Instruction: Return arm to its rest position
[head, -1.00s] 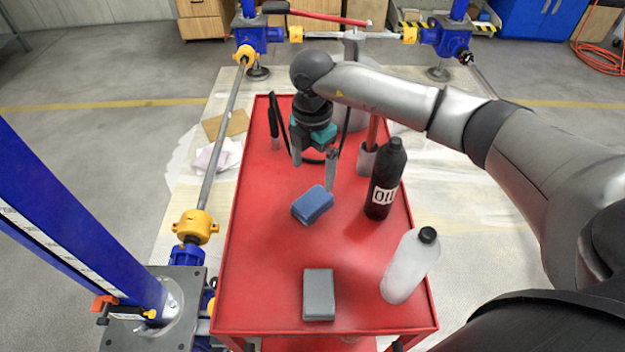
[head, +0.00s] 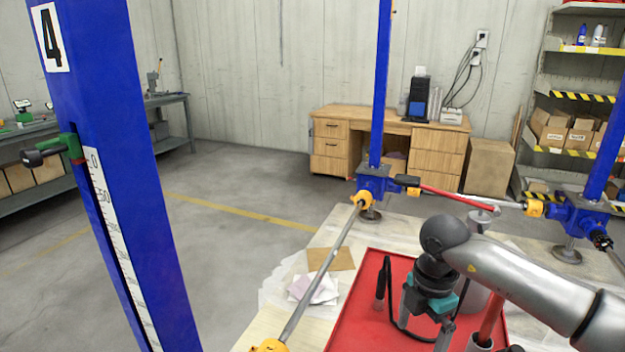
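My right arm (head: 530,290) comes in from the right and reaches over the red cart (head: 350,325). Its wrist bends down at a dark round joint. My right gripper (head: 427,322) points down over the far part of the cart, with its two fingers apart and nothing visible between them. The lower part of the cart is cut off by the bottom edge of the view. My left arm and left gripper are not in view.
A blue jack column (head: 120,180) marked 4 stands close on the left. A shaft (head: 325,270) runs beside the cart to a blue screw jack (head: 373,182). A red-handled tool (head: 490,318) stands by the gripper. Floor at left is clear.

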